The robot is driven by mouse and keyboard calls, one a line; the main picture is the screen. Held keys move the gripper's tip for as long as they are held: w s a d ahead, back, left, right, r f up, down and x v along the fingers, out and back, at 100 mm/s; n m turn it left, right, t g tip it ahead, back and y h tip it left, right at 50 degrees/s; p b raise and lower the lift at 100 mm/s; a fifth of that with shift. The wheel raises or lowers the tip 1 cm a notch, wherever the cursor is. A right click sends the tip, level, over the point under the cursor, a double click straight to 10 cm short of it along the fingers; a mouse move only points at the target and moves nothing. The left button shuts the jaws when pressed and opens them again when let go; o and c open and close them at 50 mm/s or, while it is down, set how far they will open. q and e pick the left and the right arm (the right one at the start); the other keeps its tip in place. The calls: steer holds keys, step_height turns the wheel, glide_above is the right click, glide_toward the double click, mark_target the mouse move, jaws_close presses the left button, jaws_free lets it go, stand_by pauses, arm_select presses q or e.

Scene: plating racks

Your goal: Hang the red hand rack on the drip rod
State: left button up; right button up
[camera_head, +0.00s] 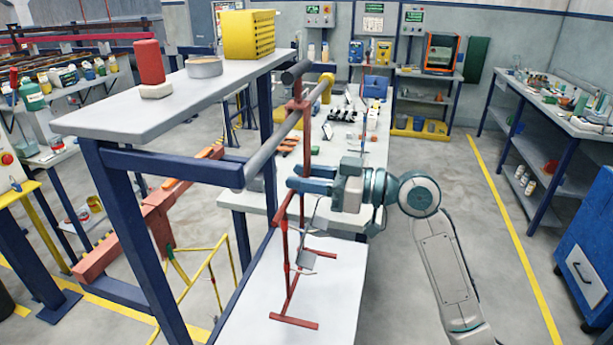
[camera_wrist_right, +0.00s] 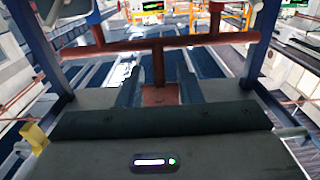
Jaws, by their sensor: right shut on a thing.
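The red hand rack (camera_head: 287,255) stands roughly upright, with a long stem, short cross arms and a bottom bar. My right gripper (camera_head: 297,186) is shut on its stem, partway up. In the right wrist view, the red stem and crossbar (camera_wrist_right: 130,47) show ahead of my right fingers (camera_wrist_right: 159,92). The grey drip rod (camera_head: 272,149) runs beside the shelf and has a yellow end. The rack's red top overlaps the rod in the head view; I cannot tell whether it touches or hooks over it. My left gripper is not in view.
A blue-legged shelf (camera_head: 120,121) stands at the left, holding a red cylinder (camera_head: 149,62), a grey round tin (camera_head: 204,67) and a yellow box (camera_head: 249,35). A white surface (camera_head: 340,290) lies below the rack. A yellow frame (camera_head: 183,291) stands at lower left. The floor to the right is open.

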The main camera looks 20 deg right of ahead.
steer(key=shift+r, duration=0.1)
steer(key=o, duration=1.3)
steer(key=shift+s, duration=0.1)
steer(key=shift+c, duration=0.2)
steer(key=shift+d, duration=0.1)
steer(key=b+v, duration=0.6)
steer(key=v, duration=0.4)
steer(key=shift+s+d+b, duration=0.2)
steer(key=shift+s+b, duration=0.05)
steer(key=shift+b, duration=0.15)
